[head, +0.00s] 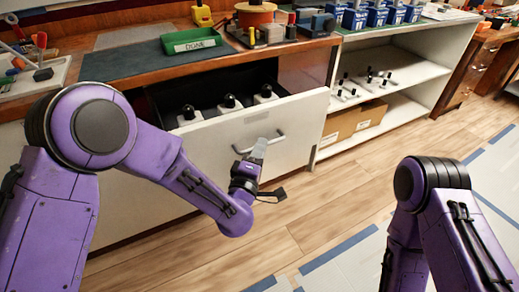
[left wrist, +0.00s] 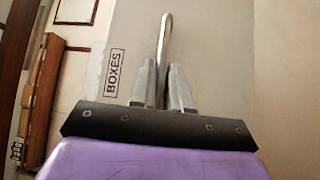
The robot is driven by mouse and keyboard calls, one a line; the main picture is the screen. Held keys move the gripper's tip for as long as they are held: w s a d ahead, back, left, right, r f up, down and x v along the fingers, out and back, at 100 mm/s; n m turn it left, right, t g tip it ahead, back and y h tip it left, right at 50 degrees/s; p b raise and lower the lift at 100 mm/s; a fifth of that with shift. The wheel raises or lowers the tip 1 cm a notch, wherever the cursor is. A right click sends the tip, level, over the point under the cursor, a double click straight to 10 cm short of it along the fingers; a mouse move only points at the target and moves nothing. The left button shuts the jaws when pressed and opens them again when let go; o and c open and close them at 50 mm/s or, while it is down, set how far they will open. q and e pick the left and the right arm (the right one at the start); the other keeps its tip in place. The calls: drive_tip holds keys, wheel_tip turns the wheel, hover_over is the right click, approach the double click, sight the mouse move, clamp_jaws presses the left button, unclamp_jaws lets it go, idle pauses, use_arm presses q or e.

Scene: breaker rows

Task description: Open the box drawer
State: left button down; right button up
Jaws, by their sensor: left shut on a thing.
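The box drawer (head: 290,115) is a white-fronted drawer under the wooden bench, pulled well out, with several dark-topped items standing inside it. Its front carries a BOXES label (left wrist: 115,72) in the left wrist view. A metal bar handle (head: 270,140) is fixed on the drawer front; it also shows in the left wrist view (left wrist: 165,38). My left gripper (head: 259,149) is at the handle, its fingers shut around the bar. In the left wrist view the two fingers (left wrist: 163,85) close on the handle from both sides. My right gripper is out of view.
The bench top holds a green bin (head: 191,41) labelled DONE and an orange spool (head: 256,15). An open white shelf unit (head: 400,70) with cardboard boxes (head: 355,119) stands right of the drawer. The wooden floor (head: 330,205) before the drawer is clear.

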use_arm(q)
drive_tip(key=c, duration=1.2)
unclamp_jaws()
drive_tip(key=shift+o, duration=0.2)
drive_tip(key=b+v, duration=0.1)
drive_tip(key=v, duration=0.9)
drive_tip(key=shift+s, duration=0.2)
drive_tip(key=shift+a, duration=0.1)
